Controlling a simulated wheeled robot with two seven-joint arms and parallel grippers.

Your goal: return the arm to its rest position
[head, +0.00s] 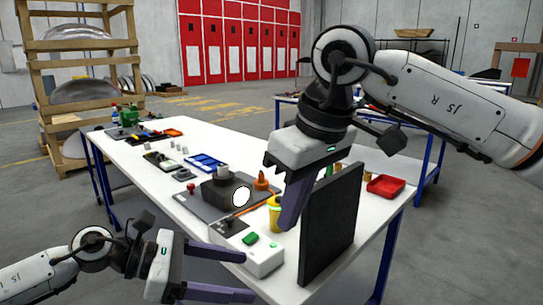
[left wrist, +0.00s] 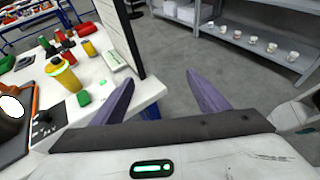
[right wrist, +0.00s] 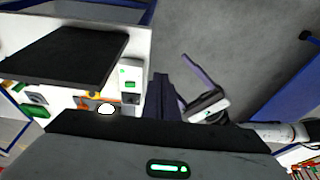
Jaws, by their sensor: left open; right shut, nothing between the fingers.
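My right gripper (head: 290,205) is raised above the near right part of the white table (head: 150,150), beside a dark upright panel (head: 330,222). Its fingers are shut and empty, pointing down. In the right wrist view its fingers (right wrist: 162,95) show next to the panel (right wrist: 65,55). My left gripper (head: 232,272) is low at the front left, off the table's near edge. Its two purple fingers are apart with nothing between them. In the left wrist view the open fingers (left wrist: 160,100) show over the floor by the table corner.
A white box with a green button (head: 258,258) stands at the table's near edge. Behind it are a black device (head: 215,190), a yellow cup (head: 274,215) and a red tray (head: 386,186). Grey shelves with several cups (left wrist: 250,40) stand beyond the floor.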

